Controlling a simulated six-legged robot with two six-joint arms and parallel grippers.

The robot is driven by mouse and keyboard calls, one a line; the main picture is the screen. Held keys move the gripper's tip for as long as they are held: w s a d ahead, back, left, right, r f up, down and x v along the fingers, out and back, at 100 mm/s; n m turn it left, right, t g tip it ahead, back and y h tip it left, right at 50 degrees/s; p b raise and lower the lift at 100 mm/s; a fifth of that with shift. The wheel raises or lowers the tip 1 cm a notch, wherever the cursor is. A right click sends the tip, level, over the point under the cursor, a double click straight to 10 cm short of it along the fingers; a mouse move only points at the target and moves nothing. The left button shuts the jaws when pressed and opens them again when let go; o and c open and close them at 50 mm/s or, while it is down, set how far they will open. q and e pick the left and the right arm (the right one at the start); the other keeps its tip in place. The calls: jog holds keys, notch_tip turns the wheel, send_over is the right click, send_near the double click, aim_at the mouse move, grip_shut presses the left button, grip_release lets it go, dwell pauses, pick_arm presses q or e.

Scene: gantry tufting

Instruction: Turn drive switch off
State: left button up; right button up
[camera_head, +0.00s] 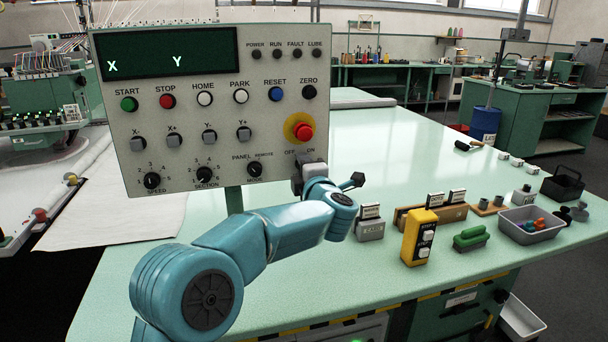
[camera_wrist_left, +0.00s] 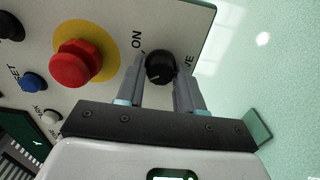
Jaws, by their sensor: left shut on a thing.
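The drive switch is a round black knob (camera_wrist_left: 160,67) near the panel's edge in the wrist view, beside the lettering "ON" and a partly covered label ending in "VE". My left gripper (camera_wrist_left: 161,78) is shut on the knob, with one grey finger on each side of it. In the head view my left gripper (camera_head: 309,172) is at the lower right of the grey control panel (camera_head: 120,172), below the "OFF" and "ON" labels. There it hides the knob. Which way the knob points is unclear. My right gripper is not in view.
A red stop button (camera_head: 304,132) on a yellow disc sits just above the switch; it also shows in the wrist view (camera_wrist_left: 72,64). The mode knob (camera_head: 254,169) is left of the gripper. A yellow pendant (camera_head: 419,237) and small trays stand on the green table (camera_head: 400,150).

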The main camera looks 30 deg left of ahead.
pick_arm(q)
jog(key=shift+r, duration=0.1)
dwell(0.4)
jog(key=o, duration=1)
jog(key=b+v, duration=0.1)
jog(key=v, duration=1.5)
jog(key=shift+s+d+b, duration=0.1)
jog(key=shift+s+b, duration=0.05)
jog(key=shift+b, duration=0.15)
